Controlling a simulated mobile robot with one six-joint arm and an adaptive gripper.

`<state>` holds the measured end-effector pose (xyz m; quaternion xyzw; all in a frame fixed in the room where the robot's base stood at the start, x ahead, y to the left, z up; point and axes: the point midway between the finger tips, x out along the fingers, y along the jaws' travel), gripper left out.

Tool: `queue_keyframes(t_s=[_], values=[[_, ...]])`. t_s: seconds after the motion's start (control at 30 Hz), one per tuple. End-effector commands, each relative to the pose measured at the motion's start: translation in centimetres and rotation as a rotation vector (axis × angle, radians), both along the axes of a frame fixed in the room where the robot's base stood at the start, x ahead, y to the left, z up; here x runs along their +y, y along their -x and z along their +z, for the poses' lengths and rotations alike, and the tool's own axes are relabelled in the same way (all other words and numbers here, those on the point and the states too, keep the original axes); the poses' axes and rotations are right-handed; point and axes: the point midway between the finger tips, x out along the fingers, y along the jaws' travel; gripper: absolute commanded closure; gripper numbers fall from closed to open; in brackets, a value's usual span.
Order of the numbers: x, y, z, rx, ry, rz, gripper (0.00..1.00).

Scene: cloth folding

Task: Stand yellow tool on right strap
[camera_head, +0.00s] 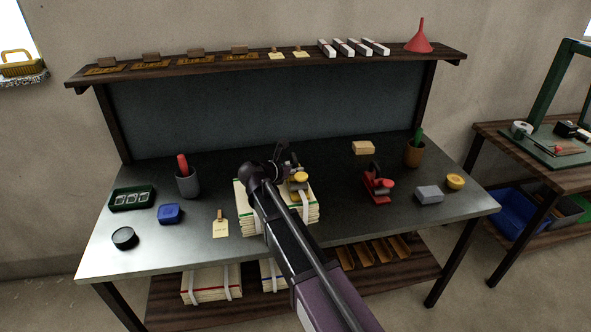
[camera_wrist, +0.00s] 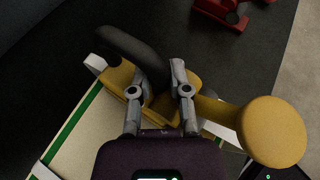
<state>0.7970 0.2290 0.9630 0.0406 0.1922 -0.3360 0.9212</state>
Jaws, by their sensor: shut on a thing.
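The yellow tool (camera_wrist: 272,130), with a round knob and a dark curved handle, is between the fingers of my gripper (camera_wrist: 160,92). In the head view the yellow tool (camera_head: 300,177) is over the right part of a cream stack (camera_head: 243,199) on the table, partly hidden by my arm. The stack has a green-edged top and two white straps. The right strap (camera_head: 305,208) runs down the front below the tool; in the wrist view this strap (camera_wrist: 96,64) shows on both sides of the tool. I cannot tell whether the tool touches it. The left strap (camera_wrist: 44,171) is clear of it.
A red tool (camera_head: 377,186) stands to the right of the stack, with a tan block (camera_head: 363,147) behind it. A grey block (camera_head: 429,194), a grey cup (camera_head: 188,182), a blue box (camera_head: 170,213) and a tag (camera_head: 220,226) are also on the table.

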Motion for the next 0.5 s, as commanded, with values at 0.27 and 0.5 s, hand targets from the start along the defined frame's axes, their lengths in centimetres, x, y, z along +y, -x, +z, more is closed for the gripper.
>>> queue_keyframes(t_s=[0.27,0.5], values=[[0.0,0.0,-0.16,0.0,0.0,0.0,0.42],[0.15,0.03,-0.16,0.0,0.0,0.001,0.42]])
